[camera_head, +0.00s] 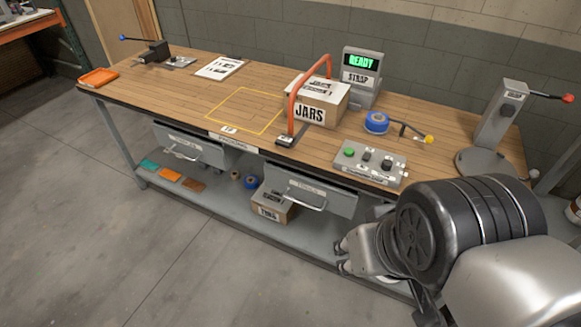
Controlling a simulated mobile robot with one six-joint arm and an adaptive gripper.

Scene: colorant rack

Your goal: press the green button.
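The green button (349,152) is a small round button at the left of a grey control panel (356,172), near the front edge of the wooden bench. Two dark controls sit to its right on the same panel. My gripper (341,256) is low in front of the bench, below and slightly left of the panel, apart from it. Its fingers point left and are small in view. I cannot tell how far they are open. My arm covers the lower right of the view.
A JARS box (318,100) stands under an orange arch (293,105) behind the panel. A blue tape roll (376,122) and a grey stand (500,115) are nearby. Drawers (310,190) hang under the bench (170,95).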

